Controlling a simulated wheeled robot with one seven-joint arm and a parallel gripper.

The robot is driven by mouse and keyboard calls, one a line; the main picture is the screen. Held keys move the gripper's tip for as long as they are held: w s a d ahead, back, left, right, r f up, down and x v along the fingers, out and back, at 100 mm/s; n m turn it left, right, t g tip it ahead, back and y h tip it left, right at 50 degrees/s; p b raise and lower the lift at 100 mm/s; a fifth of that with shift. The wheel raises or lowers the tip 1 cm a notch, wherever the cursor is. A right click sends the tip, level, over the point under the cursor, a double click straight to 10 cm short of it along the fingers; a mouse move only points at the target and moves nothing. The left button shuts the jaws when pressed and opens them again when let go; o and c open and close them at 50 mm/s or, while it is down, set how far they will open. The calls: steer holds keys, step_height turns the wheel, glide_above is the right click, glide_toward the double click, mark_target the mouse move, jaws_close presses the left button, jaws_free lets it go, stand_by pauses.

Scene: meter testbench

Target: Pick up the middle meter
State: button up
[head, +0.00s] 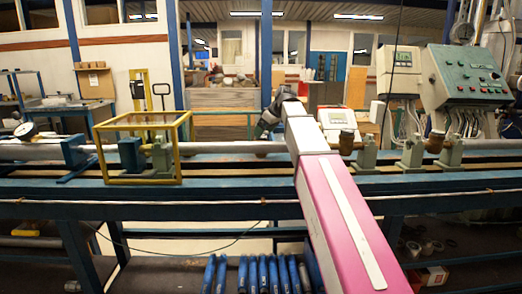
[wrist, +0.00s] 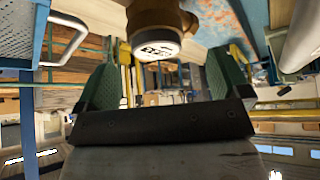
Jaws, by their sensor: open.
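In the wrist view, a brass meter (wrist: 160,22) with a round white face (wrist: 157,48) shows at the top centre. It appears in line with the gap between the fingers of my gripper (wrist: 158,72), near the tips. The two green-padded fingers stand apart, with no grip on it visible. In the head view, my gripper (head: 267,122) is a small dark shape above the bench pipe, partly hidden by my arm. Brass meters sit in the pipe line to its right, one nearer (head: 346,141) and one further right (head: 435,141). I cannot tell which meter the wrist view shows.
The blue bench (head: 230,210) runs across the head view. A yellow frame (head: 143,116) stands on it to the left, with green fittings inside.

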steer(key=shift+d+x, duration=0.2)
steer(key=shift+x, duration=2.85)
steer(key=shift+c, duration=0.2)
steer(key=c, duration=1.6)
